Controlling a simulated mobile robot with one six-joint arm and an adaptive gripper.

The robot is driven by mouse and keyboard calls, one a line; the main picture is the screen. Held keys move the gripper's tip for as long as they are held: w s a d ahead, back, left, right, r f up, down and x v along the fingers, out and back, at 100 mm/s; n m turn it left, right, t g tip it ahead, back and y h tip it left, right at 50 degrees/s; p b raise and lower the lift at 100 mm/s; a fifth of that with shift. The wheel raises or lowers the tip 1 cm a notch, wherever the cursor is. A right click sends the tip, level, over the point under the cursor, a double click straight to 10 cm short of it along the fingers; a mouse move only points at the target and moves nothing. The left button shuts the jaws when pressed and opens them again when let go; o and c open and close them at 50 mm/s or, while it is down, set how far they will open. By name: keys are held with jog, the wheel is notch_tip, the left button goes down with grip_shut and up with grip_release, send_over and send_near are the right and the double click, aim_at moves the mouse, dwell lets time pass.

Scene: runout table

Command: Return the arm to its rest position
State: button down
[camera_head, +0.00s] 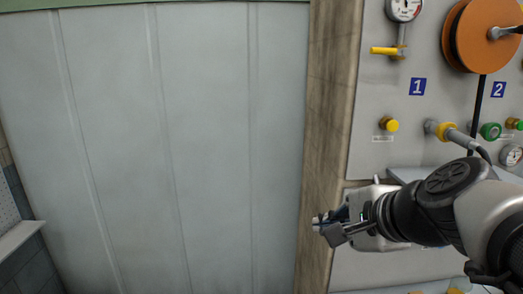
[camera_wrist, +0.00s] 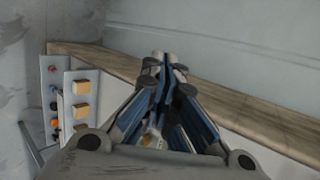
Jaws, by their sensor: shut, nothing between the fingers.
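My gripper (camera_head: 318,224) shows at the right of the head view, at the end of my arm, in front of the wooden post. In the wrist view my gripper (camera_wrist: 165,62) points away from the camera. Its blue-padded fingers are together at the tips, with nothing between them. The fingertips are small and partly blurred in the head view. I cannot tell how far the gripper is from the post.
A wooden post (camera_head: 327,120) divides a pale ribbed wall (camera_head: 150,150) from a grey panel (camera_head: 420,115). The panel carries a gauge (camera_head: 404,8), a yellow-handled valve (camera_head: 386,51), an orange reel (camera_head: 484,32) and a plugged hose connector (camera_head: 440,130). Yellow blocks (camera_wrist: 81,87) show left in the wrist view.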

jog(key=s+f+n+g+h+b, duration=0.2)
jog(key=s+f+n+b, duration=0.2)
jog(key=s+f+n, duration=0.4)
jog(key=s+d+f+n+g+h+b, duration=0.1)
jog(key=s+f+n+g+b, duration=0.2)
jog(key=s+f+n+b, duration=0.2)
jog(key=s+f+n, duration=0.1)
jog(key=s+f, duration=0.2)
jog(key=f, duration=0.3)
jog(key=s+f+n, duration=0.2)
jog(key=s+f, duration=0.2)
jog(key=f, duration=0.2)
jog(key=shift+d+f+h, duration=0.2)
jog(key=shift+d+h, duration=0.1)
jog(key=shift+h, duration=0.1)
